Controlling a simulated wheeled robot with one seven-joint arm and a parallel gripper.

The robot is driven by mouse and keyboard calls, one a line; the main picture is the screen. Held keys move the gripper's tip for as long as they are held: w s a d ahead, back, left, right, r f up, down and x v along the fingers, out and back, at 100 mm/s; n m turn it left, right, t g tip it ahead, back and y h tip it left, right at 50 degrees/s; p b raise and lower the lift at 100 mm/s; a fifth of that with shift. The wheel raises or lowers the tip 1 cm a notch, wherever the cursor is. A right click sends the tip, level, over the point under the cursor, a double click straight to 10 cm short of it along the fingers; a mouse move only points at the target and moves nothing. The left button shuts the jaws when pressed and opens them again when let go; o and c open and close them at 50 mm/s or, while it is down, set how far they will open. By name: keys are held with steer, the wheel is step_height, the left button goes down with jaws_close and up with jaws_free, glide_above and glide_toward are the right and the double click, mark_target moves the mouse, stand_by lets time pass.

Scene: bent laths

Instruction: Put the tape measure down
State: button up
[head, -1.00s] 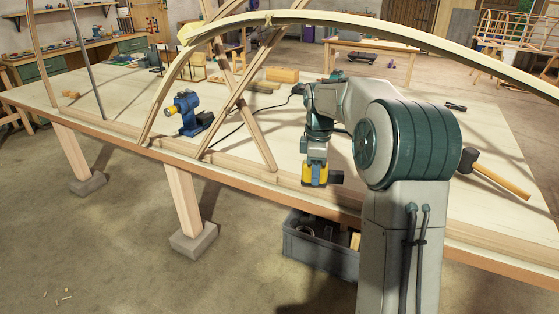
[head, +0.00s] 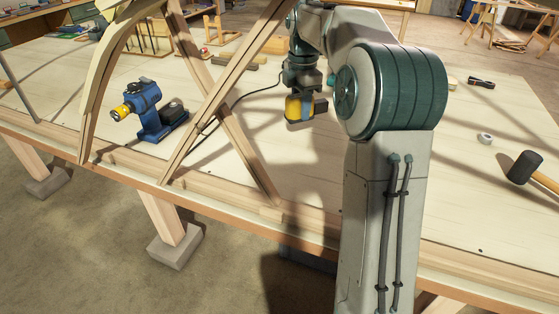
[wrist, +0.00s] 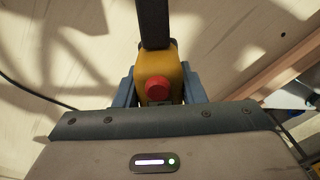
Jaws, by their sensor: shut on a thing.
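The tape measure (head: 294,110) is yellow with a dark part on its right side. It is held over the pale worktable (head: 400,200), right of the crossed laths. In the wrist view the tape measure (wrist: 158,65) shows a red round button, and a dark strip reaches away from it. My gripper (head: 302,98) is shut on it, with blue-grey fingers on both sides of the yellow body in the wrist view. The gap between tape measure and tabletop is hard to judge.
Bent and crossed laths (head: 235,85) rise from the table left of my gripper. A blue tool with a yellow nose (head: 148,108) stands beyond them. A mallet (head: 526,167), a small pale roll (head: 485,139) and a black torch-like item (head: 481,81) lie right. The tabletop between is mostly clear.

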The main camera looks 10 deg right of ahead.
steer(key=s+a+f, duration=0.2)
steer(key=s, duration=0.1)
steer(key=s+a+f+b, duration=0.1)
steer(key=s+a+f, duration=0.1)
steer(key=s+a+f+b, duration=0.1)
steer(key=s+a+f, duration=0.1)
steer(key=s, duration=0.1)
steer(key=shift+s+a+f, duration=0.15)
steer(key=shift+s+a, duration=0.15)
steer(key=shift+a, duration=0.05)
steer(key=shift+f+b, duration=0.4)
steer(key=shift+f, duration=1.6)
steer(key=shift+f, duration=0.1)
steer(key=o, duration=1.2)
steer(key=shift+o, duration=0.2)
step_height(320, 180, up, 12)
steer(key=p, duration=0.2)
